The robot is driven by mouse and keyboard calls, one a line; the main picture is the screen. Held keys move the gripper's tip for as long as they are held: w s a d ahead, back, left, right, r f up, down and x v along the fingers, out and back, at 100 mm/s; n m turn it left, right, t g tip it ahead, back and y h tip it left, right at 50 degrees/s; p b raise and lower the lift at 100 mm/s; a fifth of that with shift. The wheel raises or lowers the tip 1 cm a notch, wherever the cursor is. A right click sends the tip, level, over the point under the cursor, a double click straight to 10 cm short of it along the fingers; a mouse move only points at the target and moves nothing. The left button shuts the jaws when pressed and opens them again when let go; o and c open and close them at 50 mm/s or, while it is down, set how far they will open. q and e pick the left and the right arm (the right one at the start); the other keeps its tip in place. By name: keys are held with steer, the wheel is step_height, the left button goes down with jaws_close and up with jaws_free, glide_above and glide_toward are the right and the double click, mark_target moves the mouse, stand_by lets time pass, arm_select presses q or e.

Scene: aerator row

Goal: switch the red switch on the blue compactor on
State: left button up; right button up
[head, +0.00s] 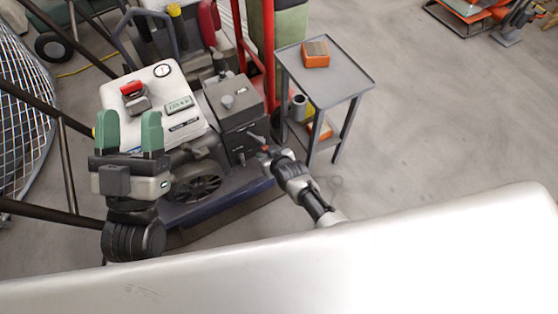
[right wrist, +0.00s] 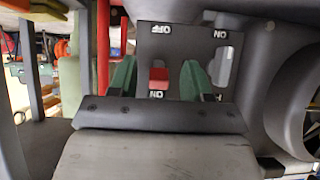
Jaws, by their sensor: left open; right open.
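The compactor has a white top housing (head: 170,95), a grey box (head: 235,112) on its right and a blue base (head: 195,209). In the right wrist view the red switch (right wrist: 159,76) sits on a dark panel (right wrist: 178,45) with upside-down OFF above it and ON below it. It shows nearer the ON label; its exact tilt is unclear. My right gripper (right wrist: 160,74) is open, its green fingers on either side of the switch; I cannot tell whether they touch it. My left gripper (head: 129,132) is open and empty, in front of the white housing.
A grey cart (head: 325,72) with an orange box (head: 315,54) stands right of the compactor. A second slot (right wrist: 221,65) is beside the switch in the right wrist view. A wire cage (head: 22,120) is at the left. Floor (head: 440,120) is clear on the right.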

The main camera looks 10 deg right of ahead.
arm_select(q)
steer(key=s+a+f+g+y+p, duration=0.1)
steer(key=a+f+g+y+p, duration=0.2)
steer(key=f+g, duration=1.1)
steer(key=shift+s+f+n+y+p, duration=0.25)
steer(key=shift+f+n+y+p, duration=0.1)
steer(key=shift+y+p, duration=0.55)
arm_select(e)
steer(key=v, duration=0.9)
steer(key=shift+s, duration=0.2)
steer(key=shift+r, duration=0.15)
